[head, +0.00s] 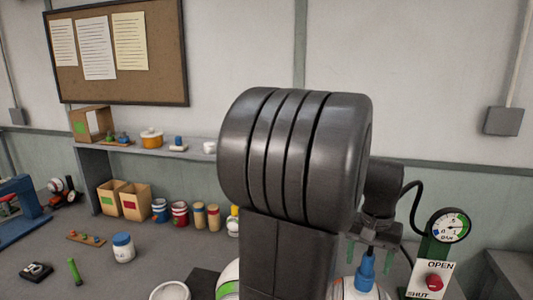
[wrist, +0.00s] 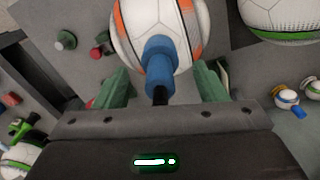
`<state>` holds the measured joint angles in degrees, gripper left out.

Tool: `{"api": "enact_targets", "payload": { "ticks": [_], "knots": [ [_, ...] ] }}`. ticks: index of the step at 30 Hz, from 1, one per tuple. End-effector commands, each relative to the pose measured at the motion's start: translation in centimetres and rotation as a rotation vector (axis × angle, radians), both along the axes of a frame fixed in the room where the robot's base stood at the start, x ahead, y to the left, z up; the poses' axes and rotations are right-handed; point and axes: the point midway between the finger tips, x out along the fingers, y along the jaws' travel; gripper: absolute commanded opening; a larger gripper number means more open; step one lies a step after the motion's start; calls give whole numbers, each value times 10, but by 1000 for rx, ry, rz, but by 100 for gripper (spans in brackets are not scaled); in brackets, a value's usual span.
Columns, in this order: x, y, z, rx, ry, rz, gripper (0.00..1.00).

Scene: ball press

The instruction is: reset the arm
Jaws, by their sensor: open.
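My gripper (wrist: 163,74) is open, with its two green fingers apart on either side of a blue fitting (wrist: 160,62) with a dark lower end. The fitting sits at the edge of a white ball with orange and black marks (wrist: 130,32). I see no finger touching the fitting. In the head view, my gripper (head: 372,252) hangs at the right above the blue fitting (head: 365,273) and the ball (head: 350,291), which the bottom edge cuts off. My dark arm fills the middle of the head view and hides what is behind it.
A pressure gauge (head: 448,226) and an OPEN/SHUT sign (head: 441,268) with a red knob (head: 434,282) stand right of the gripper. A green-striped ball (wrist: 280,20) lies close by at the upper right of the wrist view. Jars and boxes line the left bench below a shelf (head: 150,149).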

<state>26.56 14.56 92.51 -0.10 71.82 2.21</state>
Motion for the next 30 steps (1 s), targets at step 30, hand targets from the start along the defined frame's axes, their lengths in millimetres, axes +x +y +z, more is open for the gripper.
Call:
{"api": "enact_targets", "payload": {
  "ticks": [30],
  "knots": [
    [-1, 0, 22, 0, 0, 0, 65]
  ]
}}
